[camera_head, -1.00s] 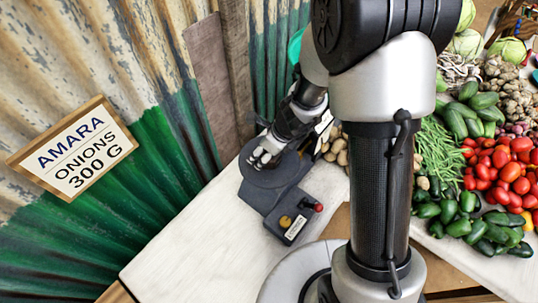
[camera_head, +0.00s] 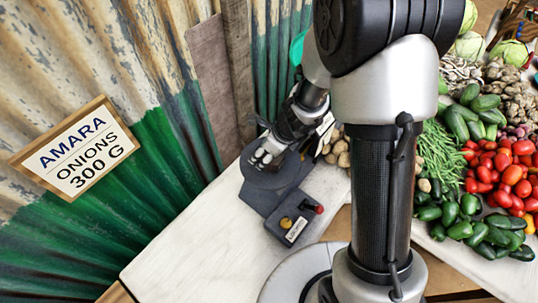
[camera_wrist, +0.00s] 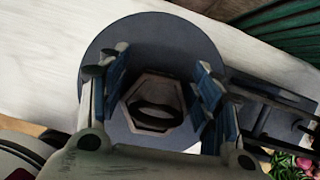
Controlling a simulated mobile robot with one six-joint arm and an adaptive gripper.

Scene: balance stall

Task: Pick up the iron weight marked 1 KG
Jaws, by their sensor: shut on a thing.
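In the wrist view a dark hexagonal iron weight (camera_wrist: 139,112) with a ring-shaped top stands upright between the blue finger pads of my gripper (camera_wrist: 162,88). My gripper is shut on it. No marking on the weight can be read. The weight is over the round grey pan (camera_wrist: 150,32) of the balance; I cannot tell whether it touches the pan. In the head view my gripper (camera_head: 270,153) is low over the pan (camera_head: 262,179) and hides the weight.
The balance's grey body (camera_head: 279,215) has a yellow knob and a red knob. The white table (camera_head: 200,245) is clear in front of it. A corrugated wall with an onion sign (camera_head: 76,158) stands at left. Piled vegetables (camera_head: 500,180) lie at right.

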